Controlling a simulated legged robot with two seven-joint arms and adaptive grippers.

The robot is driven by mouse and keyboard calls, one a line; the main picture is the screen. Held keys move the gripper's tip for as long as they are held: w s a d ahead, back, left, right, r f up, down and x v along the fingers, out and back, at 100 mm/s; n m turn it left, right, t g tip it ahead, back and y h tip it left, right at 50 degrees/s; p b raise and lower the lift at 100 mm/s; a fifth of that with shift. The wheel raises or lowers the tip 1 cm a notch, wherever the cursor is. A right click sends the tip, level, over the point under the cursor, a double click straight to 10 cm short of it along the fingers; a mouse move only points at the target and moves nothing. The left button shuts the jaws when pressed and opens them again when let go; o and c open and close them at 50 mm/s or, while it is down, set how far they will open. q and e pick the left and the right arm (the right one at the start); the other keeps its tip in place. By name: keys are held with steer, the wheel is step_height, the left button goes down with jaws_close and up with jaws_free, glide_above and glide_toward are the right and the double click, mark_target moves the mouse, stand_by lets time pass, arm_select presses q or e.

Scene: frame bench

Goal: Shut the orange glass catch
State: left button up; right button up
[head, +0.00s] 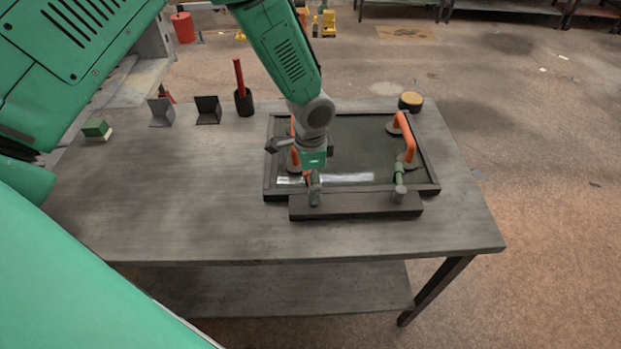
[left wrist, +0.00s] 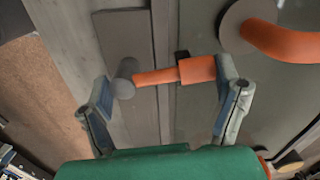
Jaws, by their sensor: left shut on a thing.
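The orange glass catch (left wrist: 160,76) shows in the left wrist view. Its orange arm runs from a round grey pivot knob (left wrist: 123,80) across the dark frame rail to an orange block at the glass edge. My left gripper (left wrist: 170,80) is shut on the catch, one finger beside the knob and the other beside the orange block. In the head view my left gripper (head: 314,167) is over the near left part of the framed glass (head: 355,150) and hides most of the catch. The grey knob (head: 315,190) shows below it. My right gripper is not in view.
A green catch (head: 398,173) sits at the near right of the frame. Orange-handled suction lifters (head: 405,137) stand on the glass. A black cup with a red tool (head: 243,100), grey brackets (head: 207,110) and a green-white block (head: 97,130) stand at left. The bench's near left is clear.

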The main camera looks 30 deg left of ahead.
arm_select(q)
steer(key=shift+w+a+r, duration=0.1)
steer(key=shift+w+a, duration=0.05)
steer(key=shift+w, duration=0.2)
steer(key=o, duration=1.4)
steer(key=shift+o, duration=0.9)
steer(key=shift+w+f, duration=0.1)
steer(key=shift+f, duration=0.1)
steer(key=shift+a+r, duration=0.1)
steer(key=shift+r, duration=0.35)
step_height(320, 180, up, 11)
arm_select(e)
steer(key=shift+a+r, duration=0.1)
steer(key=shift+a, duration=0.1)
arm_select(q)
steer(key=shift+w, duration=0.1)
